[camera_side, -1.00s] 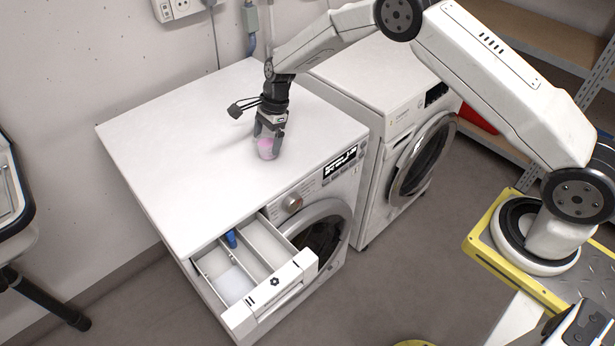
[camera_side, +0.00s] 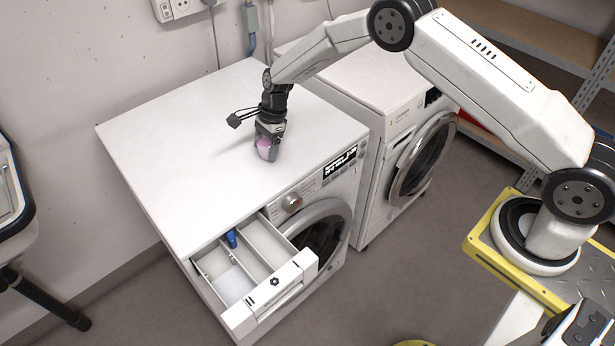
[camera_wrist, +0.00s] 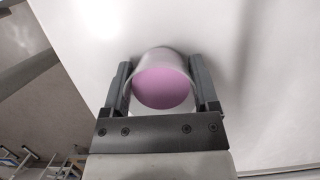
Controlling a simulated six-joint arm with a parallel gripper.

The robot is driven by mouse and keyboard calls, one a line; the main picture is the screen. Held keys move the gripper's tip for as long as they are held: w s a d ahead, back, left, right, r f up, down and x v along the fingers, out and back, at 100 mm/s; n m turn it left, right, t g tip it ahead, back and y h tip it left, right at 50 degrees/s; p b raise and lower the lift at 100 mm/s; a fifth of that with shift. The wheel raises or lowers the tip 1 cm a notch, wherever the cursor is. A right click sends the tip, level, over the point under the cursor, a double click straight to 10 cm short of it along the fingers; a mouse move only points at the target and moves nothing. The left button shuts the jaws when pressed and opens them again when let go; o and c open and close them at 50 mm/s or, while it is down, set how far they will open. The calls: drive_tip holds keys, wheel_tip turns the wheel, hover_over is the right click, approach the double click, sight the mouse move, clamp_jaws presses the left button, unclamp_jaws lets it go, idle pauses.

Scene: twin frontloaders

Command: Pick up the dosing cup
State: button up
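The dosing cup (camera_side: 263,147) is a small clear cup with pink in it. It stands upright on the white top of the left washing machine (camera_side: 190,150), near its right front part. My gripper (camera_side: 268,157) points down over it, with the fingers reaching low beside the cup. In the wrist view, the cup (camera_wrist: 163,85) sits between the two dark fingers of my gripper (camera_wrist: 160,62), one on each side. The fingers look spread wide and very close to the cup's wall; contact cannot be made out clearly.
The detergent drawer (camera_side: 240,275) is pulled out at the front left, with a blue piece (camera_side: 231,238) inside. A second washing machine (camera_side: 385,90) stands to the right. A wall with outlets and cables is behind. The left part of the top is clear.

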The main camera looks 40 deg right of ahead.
sight(261, 155)
drive_tip(key=shift+c, duration=0.5)
drive_tip(key=shift+r, duration=0.15)
drive_tip(key=shift+r, duration=0.55)
wheel_tip(261, 155, up, 2)
drive_tip(key=s+d+r, duration=0.2)
drive_tip(key=s+r, duration=0.7)
drive_tip(key=s, duration=0.5)
drive_tip(key=shift+r, duration=0.3)
